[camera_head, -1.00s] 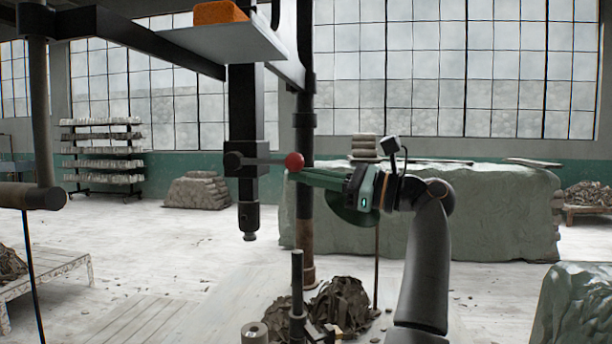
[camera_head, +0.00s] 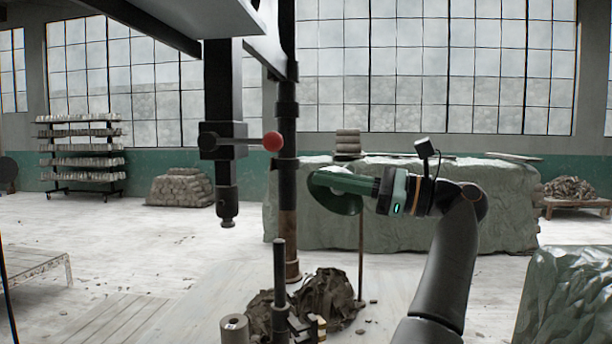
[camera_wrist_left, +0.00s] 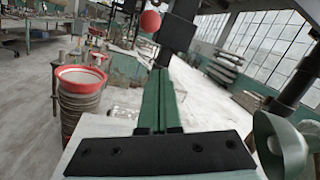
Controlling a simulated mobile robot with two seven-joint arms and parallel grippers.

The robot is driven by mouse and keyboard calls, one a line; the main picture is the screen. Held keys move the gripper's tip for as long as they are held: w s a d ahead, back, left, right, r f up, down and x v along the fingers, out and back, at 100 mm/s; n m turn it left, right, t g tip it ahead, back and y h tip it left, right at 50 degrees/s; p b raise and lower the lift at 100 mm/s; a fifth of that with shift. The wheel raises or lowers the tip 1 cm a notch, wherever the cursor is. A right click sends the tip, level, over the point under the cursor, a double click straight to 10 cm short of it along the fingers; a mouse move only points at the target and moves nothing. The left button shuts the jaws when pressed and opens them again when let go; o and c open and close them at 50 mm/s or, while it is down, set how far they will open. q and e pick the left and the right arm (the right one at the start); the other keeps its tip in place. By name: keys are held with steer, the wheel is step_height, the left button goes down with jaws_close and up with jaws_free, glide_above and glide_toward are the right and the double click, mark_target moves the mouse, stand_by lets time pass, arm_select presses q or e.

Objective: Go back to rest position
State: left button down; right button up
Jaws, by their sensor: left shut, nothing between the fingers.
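My left gripper (camera_head: 318,178) has green fingers, pressed together and empty, pointing left in the head view. In the left wrist view its fingers (camera_wrist_left: 160,85) also lie together. A red ball (camera_head: 273,141) on the end of a dark lever stands up and to the left of the fingertips, with a gap between. The red ball also shows in the left wrist view (camera_wrist_left: 150,21), beyond the fingertips. The lever joins a black press column (camera_head: 222,100). My right gripper is out of view.
A green lampshade (camera_head: 345,204) on a thin stand is partly hidden behind my left fingers. A dark post (camera_head: 288,200) rises beside the lever. A large wrapped clay block (camera_head: 430,225) is behind. Dark trimmings (camera_head: 335,295) lie below. The wrist view shows a red-rimmed bucket (camera_wrist_left: 80,76).

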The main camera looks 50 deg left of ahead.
arm_select(q)
steer(key=shift+w+d, duration=0.25)
steer(key=shift+d, duration=0.35)
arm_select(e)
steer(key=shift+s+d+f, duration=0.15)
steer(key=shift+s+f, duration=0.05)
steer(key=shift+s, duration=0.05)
